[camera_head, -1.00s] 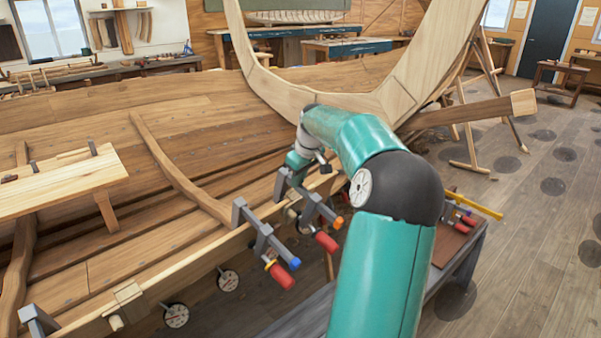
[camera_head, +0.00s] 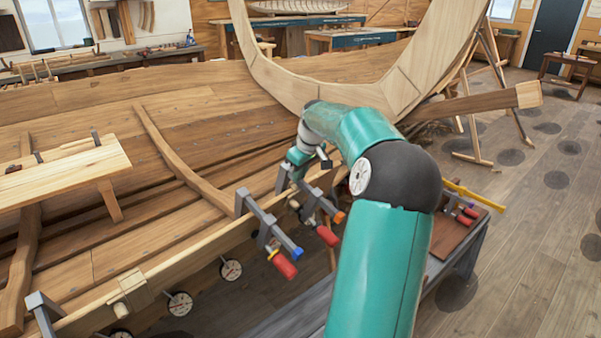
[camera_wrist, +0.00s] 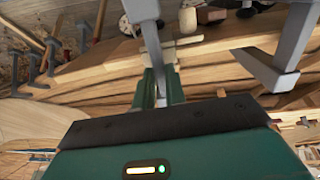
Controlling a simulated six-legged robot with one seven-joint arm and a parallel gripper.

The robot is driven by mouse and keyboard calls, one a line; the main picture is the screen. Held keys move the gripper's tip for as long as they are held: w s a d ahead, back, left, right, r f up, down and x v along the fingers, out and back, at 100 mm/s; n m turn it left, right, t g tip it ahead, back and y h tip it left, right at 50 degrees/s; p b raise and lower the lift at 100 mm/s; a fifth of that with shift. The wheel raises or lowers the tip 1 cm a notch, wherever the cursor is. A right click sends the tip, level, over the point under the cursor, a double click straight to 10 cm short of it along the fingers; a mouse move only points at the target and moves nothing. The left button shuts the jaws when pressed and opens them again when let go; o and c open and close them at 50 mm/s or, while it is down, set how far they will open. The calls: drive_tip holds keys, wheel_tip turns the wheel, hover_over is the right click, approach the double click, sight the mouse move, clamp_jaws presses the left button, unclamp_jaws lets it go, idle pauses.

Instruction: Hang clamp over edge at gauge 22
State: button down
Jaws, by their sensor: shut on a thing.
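In the head view, a grey bar clamp with an orange end and red handle (camera_head: 328,236) is at my gripper (camera_head: 301,162), by the hull's upper edge (camera_head: 190,262). The wrist view shows my green gripper fingers (camera_wrist: 157,88) shut on a grey bar, with a grey clamp jaw (camera_wrist: 272,72) to the right. I cannot tell whether the held clamp touches the edge. A second clamp with a blue end (camera_head: 268,228) hangs over the edge to the left. Round dial gauges (camera_head: 231,270) sit below the edge; their numbers are unreadable.
Another grey clamp (camera_head: 42,308) is on the edge at the lower left. A plank bench (camera_head: 65,172) stands inside the hull. A grey bench (camera_head: 455,262) with more red-handled clamps (camera_head: 466,210) is right of my arm.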

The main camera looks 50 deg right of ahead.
drive_tip(key=shift+s+f, duration=0.15)
drive_tip(key=shift+s, duration=0.05)
idle(0.6)
drive_tip(key=c, duration=1.4)
unclamp_jaws()
drive_tip(key=shift+o, duration=0.2)
drive_tip(key=shift+s+f, duration=0.1)
drive_tip(key=shift+f, duration=0.05)
drive_tip(key=v, duration=1.4)
